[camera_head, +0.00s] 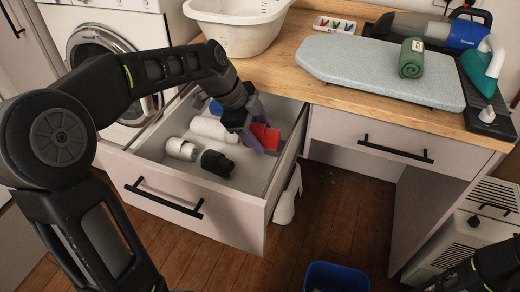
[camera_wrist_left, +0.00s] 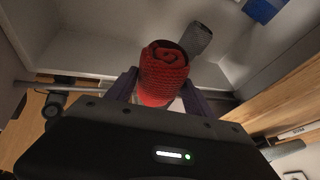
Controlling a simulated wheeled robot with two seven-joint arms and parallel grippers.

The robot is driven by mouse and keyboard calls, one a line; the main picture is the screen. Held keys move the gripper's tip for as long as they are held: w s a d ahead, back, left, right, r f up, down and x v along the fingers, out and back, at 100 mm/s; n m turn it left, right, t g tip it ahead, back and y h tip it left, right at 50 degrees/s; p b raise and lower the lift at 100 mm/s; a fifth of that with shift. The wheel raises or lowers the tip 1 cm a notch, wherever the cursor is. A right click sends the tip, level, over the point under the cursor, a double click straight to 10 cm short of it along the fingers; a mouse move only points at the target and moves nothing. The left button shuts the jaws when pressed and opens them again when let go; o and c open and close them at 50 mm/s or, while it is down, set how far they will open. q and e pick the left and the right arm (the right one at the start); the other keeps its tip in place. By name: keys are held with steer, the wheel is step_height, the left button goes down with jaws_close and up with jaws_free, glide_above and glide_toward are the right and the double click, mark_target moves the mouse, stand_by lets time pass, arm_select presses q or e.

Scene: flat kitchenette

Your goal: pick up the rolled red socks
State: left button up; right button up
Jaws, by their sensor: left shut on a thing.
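The rolled red socks (camera_head: 268,136) are in the open drawer (camera_head: 218,218), near its right side. In the left wrist view the red roll (camera_wrist_left: 164,74) sits between the two purple fingers, its spiral end showing. My left gripper (camera_head: 257,140) reaches down into the drawer and is shut on the red socks. The fingers hide part of the roll in the head view. I cannot tell whether the roll touches the drawer floor. My right gripper is not in view; only part of that arm shows at the lower right.
Other rolls lie in the drawer: a black one (camera_head: 217,163), a white one (camera_head: 181,149), another white one (camera_head: 210,128) and a blue item (camera_head: 216,107). The wooden counter (camera_head: 285,77) behind holds an ironing board (camera_head: 380,70) with a green roll (camera_head: 411,58).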

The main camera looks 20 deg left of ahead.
mark_target(266, 128)
arm_select(q)
step_height(266, 128, up, 4)
steer(key=shift+r, duration=0.2)
stand_by(0.6)
